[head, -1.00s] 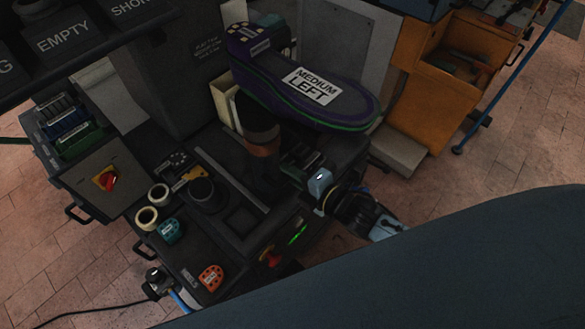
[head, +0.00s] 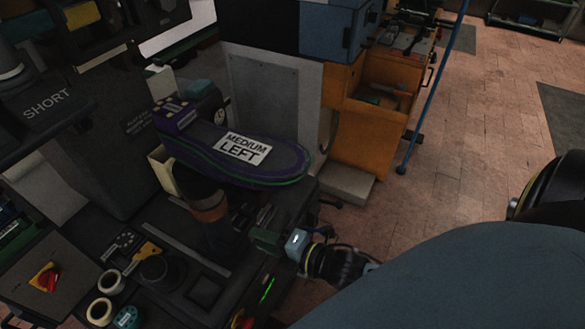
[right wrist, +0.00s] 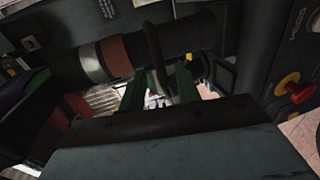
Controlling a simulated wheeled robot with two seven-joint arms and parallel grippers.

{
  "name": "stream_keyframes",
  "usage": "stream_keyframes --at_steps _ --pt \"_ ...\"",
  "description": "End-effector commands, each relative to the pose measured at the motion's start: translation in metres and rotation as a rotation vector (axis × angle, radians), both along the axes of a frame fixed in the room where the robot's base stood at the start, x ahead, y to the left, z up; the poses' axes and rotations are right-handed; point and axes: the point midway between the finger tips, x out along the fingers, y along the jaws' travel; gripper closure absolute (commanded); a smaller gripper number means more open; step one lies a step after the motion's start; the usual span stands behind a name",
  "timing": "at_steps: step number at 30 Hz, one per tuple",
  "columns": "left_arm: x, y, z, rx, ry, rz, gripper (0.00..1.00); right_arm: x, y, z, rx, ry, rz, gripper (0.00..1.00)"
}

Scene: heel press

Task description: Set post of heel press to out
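The heel press's dark post (head: 198,182) has a brown band and stands below the purple sole labelled MEDIUM LEFT (head: 240,148). My right gripper (head: 262,238) is to the right of the post's lower part, above the dark machine bed. In the right wrist view its two green fingers (right wrist: 158,90) are apart, with a gap between them. Beyond them a dark cylinder with brown and silver bands (right wrist: 120,58) lies across the picture, and a dark curved bar (right wrist: 154,45) shows near the gap. I cannot tell whether the fingers touch it. My left gripper is not in view.
An orange cabinet (head: 365,150) stands behind on the right, with a blue pole (head: 432,100) beside it. Tape rolls (head: 110,282) and a red knob (head: 48,280) are at lower left. A red button (right wrist: 290,83) shows in the right wrist view. Open tiled floor (head: 480,150) lies right.

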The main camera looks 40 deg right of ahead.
Motion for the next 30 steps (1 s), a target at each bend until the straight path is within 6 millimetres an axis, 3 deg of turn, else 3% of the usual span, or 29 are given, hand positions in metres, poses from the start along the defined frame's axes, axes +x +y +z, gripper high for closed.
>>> stream_keyframes --at_steps 6,12,30 --pt "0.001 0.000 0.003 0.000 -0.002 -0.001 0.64 -0.040 -0.019 0.009 -0.001 0.004 0.000 0.67" --pt "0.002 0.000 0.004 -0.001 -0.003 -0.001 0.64 -0.064 -0.032 0.015 -0.002 0.002 0.000 0.67" --pt "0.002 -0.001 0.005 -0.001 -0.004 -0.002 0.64 -0.074 -0.037 0.018 -0.001 0.000 0.000 0.67"
